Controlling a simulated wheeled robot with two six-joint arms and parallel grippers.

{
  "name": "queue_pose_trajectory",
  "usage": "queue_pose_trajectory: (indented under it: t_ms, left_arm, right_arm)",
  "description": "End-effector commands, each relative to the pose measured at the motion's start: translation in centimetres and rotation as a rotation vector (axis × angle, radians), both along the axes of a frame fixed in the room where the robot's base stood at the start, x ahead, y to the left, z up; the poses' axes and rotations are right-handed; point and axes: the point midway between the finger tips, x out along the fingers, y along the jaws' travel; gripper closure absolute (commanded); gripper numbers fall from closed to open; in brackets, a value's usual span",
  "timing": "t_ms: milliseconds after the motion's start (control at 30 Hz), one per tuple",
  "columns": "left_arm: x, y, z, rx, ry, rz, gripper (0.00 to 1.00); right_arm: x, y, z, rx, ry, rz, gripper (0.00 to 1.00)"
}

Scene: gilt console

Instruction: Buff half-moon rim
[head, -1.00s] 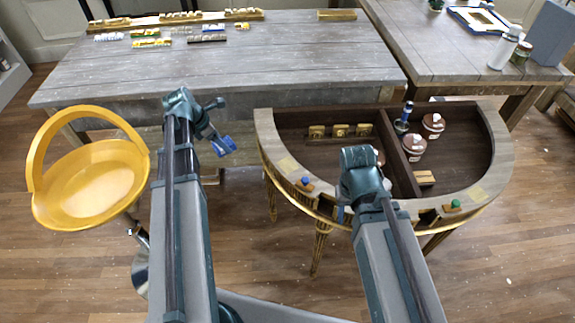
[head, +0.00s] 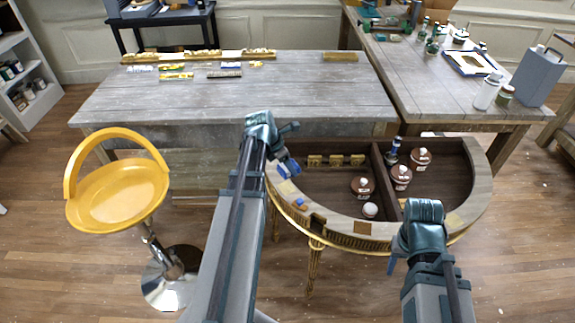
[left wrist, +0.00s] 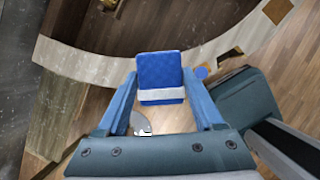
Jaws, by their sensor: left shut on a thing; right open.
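The half-moon console (head: 318,215) has a pale wooden rim that curves around a dark brown interior, with a gilt apron and legs below. In the left wrist view the rim (left wrist: 95,66) crosses the upper part. My left gripper (head: 287,166) is shut on a blue pad with a white band (left wrist: 160,72). The pad overlaps the rim's outer edge in the wrist view; I cannot tell whether it touches. A yellowish patch (head: 453,220) shows on the rim's right part. My right gripper (head: 393,261) is open and empty near the console's front, partly hidden by its wrist.
Brown jars (head: 401,176) stand inside the console around a divider. A yellow stool (head: 118,192) stands at left. A grey wooden table (head: 240,95) lies behind; a second table (head: 445,75) holds bottles.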

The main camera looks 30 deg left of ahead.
Motion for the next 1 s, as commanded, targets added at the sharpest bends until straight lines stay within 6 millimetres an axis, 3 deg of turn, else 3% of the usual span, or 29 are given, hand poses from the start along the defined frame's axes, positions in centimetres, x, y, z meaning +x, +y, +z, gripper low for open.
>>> queue_pose_trajectory:
  t_ms: [267,700,1000]
  left_arm:
    - [0.0,0.0,0.0,0.001,0.0,0.006,0.76]
    - [0.0,0.0,-3.3,-0.001,-0.001,0.005,0.76]
    - [0.0,0.0,-3.2,-0.001,-0.001,0.005,0.76]
  right_arm:
    - [0.0,0.0,0.0,0.0,0.0,0.0,0.5]
    - [0.0,0.0,-3.3,0.0,0.0,0.0,0.5]
    - [0.0,0.0,-3.2,0.0,0.0,0.0,0.5]
